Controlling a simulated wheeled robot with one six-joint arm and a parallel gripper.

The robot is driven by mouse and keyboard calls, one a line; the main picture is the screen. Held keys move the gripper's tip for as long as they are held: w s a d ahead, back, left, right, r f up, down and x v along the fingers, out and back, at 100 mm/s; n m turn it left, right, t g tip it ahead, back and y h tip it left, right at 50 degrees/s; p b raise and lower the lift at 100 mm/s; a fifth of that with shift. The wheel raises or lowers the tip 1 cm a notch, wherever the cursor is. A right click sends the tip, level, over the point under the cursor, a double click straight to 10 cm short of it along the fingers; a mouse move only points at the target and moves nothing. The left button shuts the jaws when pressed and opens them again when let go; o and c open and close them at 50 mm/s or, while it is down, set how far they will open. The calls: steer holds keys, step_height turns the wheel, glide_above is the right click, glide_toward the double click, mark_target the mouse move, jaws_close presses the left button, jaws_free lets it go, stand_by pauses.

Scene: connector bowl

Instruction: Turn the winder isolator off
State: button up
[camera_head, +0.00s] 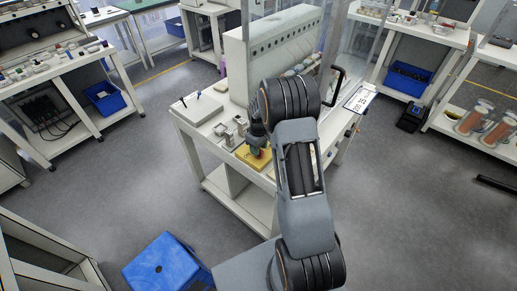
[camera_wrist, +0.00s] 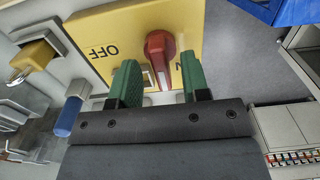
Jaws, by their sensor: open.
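The winder isolator is a red rotary handle (camera_wrist: 160,50) on a yellow plate (camera_wrist: 98,38). In the wrist view, black letters reading OFF appear upside down on the plate's left part. Another label to the right of the handle is mostly hidden by a finger. My gripper (camera_wrist: 158,88) is open, with one green finger on each side of the handle's lower end. I cannot tell whether either finger touches it. In the head view the yellow plate (camera_head: 252,155) lies on the white bench, and my gripper (camera_head: 258,148) is right over it.
A yellow padlock (camera_wrist: 33,55) and a blue-handled piece (camera_wrist: 68,117) sit left of the plate. The white bench (camera_head: 200,150) carries a tall pale machine (camera_head: 275,55) behind my arm. A blue stool (camera_head: 167,265) stands on the floor at lower left.

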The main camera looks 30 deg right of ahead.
steer(key=shift+f, duration=0.65)
jaws_close()
